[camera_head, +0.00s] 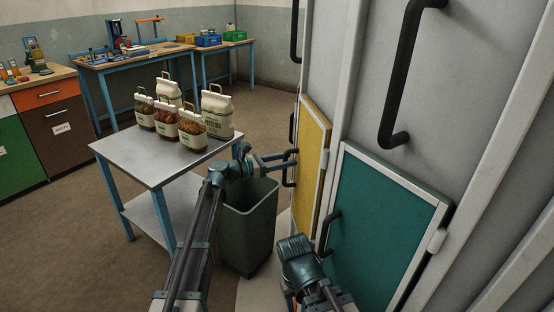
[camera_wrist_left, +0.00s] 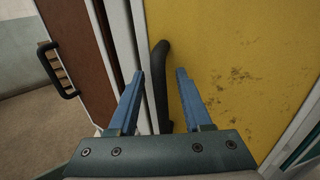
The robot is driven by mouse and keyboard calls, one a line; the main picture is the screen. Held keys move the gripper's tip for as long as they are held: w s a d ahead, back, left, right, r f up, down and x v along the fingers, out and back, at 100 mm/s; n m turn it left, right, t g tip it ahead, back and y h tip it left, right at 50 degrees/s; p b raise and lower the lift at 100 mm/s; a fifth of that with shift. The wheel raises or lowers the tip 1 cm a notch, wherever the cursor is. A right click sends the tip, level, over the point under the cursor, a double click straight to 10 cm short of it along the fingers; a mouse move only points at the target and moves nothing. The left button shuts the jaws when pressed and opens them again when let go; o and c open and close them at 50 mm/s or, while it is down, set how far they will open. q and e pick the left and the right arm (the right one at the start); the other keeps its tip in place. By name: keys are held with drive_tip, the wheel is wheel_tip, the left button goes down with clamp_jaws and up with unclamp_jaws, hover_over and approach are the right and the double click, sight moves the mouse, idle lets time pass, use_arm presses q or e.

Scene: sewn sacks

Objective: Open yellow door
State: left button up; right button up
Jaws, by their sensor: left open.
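The yellow door (camera_head: 313,160) is set in the tall light-grey cabinet on the right and looks shut. It also fills the right of the left wrist view (camera_wrist_left: 240,60). Its black upright bar handle (camera_wrist_left: 161,90) is near its left edge. My left gripper (camera_head: 290,158) is at this handle, its blue fingers open. In the left wrist view the handle stands between the two open fingers (camera_wrist_left: 161,76), one on each side; contact cannot be told. My right arm shows at the bottom of the head view, but its gripper fingers do not show.
A teal door (camera_head: 385,225) with a black handle (camera_head: 329,232) is right of the yellow one. A grey bin (camera_head: 248,225) stands under my left forearm. A metal table (camera_head: 150,160) with several sacks is to the left. Brown floor lies open further left.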

use_arm(q)
clamp_jaws()
drive_tip(key=shift+s, duration=0.1)
idle(1.2)
